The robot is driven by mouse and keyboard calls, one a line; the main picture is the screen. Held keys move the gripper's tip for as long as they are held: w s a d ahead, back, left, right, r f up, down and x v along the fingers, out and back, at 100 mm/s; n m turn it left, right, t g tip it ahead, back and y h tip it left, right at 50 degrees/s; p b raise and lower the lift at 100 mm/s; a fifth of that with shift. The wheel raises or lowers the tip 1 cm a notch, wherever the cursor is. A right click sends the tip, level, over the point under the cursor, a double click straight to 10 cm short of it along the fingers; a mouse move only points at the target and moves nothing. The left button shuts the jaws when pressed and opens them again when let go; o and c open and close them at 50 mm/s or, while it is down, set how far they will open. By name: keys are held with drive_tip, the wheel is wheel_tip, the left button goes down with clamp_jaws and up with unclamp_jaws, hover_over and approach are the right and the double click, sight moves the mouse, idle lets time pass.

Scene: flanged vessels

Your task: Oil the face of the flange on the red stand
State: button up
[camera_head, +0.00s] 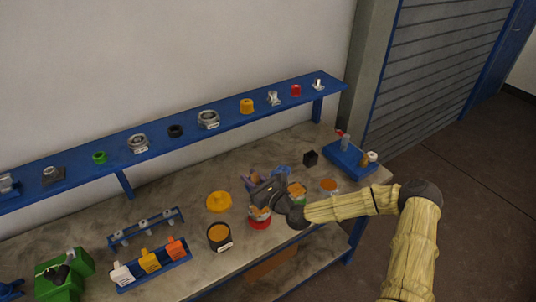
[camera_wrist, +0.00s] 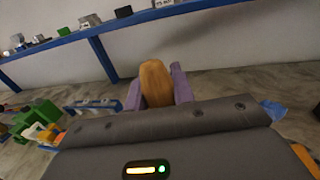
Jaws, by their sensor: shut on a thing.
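The red stand (camera_head: 259,223) is on the bench in the head view, partly hidden by my gripper and wrist. A pale and orange piece (camera_head: 260,211) sits on top of it; its face is too small and covered to make out. My gripper (camera_head: 251,181) is just above and behind the red stand. In the wrist view its purple fingers are shut on a tan, wood-coloured, rounded piece (camera_wrist: 156,84), which looks like a handle. The lower end of the held thing is hidden behind the gripper body.
A black pot with orange contents (camera_head: 219,237) and a yellow round piece (camera_head: 219,202) stand left of the red stand. A green-based piece (camera_head: 297,191) and an orange disc (camera_head: 328,185) are to the right. A blue shelf (camera_head: 190,129) with several parts runs behind.

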wheel_tip(320, 180, up, 4)
drive_tip(key=shift+s+a+r+p, duration=0.15)
drive_tip(key=shift+r+p, duration=0.05)
drive_tip(key=shift+p, duration=0.75)
drive_tip(key=shift+m+t+h, duration=0.6)
drive_tip(key=shift+h, duration=0.1)
drive_tip(key=d, duration=0.6)
